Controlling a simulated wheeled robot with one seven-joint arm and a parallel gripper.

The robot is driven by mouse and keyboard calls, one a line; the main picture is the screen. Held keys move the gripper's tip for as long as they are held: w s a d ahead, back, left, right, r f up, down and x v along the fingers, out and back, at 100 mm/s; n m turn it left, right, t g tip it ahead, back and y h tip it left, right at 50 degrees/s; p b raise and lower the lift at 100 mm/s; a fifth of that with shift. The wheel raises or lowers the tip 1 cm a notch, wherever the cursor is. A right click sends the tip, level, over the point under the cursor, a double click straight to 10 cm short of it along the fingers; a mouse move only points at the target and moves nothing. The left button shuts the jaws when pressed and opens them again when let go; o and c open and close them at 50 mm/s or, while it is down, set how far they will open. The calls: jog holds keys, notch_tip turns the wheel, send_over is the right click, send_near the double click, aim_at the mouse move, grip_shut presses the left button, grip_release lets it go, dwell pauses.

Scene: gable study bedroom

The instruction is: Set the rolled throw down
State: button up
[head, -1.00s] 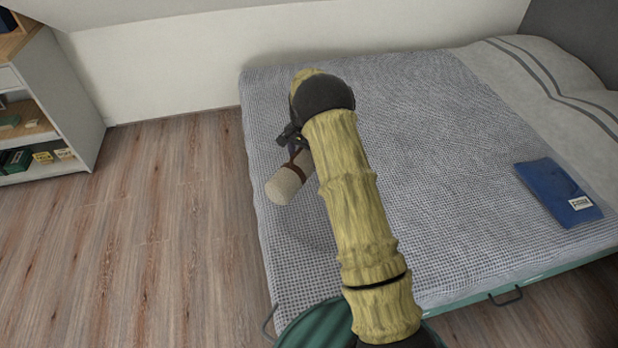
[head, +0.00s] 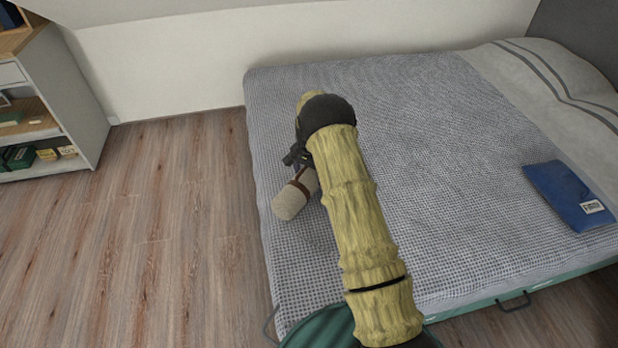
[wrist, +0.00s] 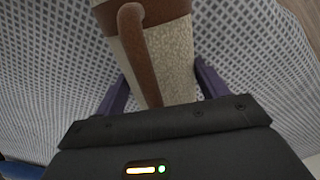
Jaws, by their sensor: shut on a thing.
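The rolled throw (head: 291,199) is a cream roll with a brown strap. It is at the left part of the bed (head: 420,130), close to the bed's left edge. My gripper (head: 301,165) is shut on it; my arm hides the roll's far end in the head view. In the wrist view the throw (wrist: 176,55) lies between the two fingers (wrist: 160,90), with a brown strap and handle (wrist: 135,45) along it. The checked bedcover fills the background there. I cannot tell whether the throw touches the cover.
A blue folded item (head: 568,195) with a white label lies on the bed's right side. Striped grey bedding (head: 550,80) is at the far right. A white shelf unit (head: 60,95) stands at the left. The wooden floor (head: 170,220) between is clear, and much of the bed is bare.

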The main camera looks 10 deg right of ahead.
jog(key=shift+f, duration=0.55)
jog(key=o, duration=1.5)
jog(key=shift+f, duration=0.1)
jog(key=shift+c, duration=0.2)
notch_tip(320, 180, up, 12)
jog(key=p, duration=0.3)
jog(key=shift+f, duration=0.15)
jog(key=shift+r, duration=0.3)
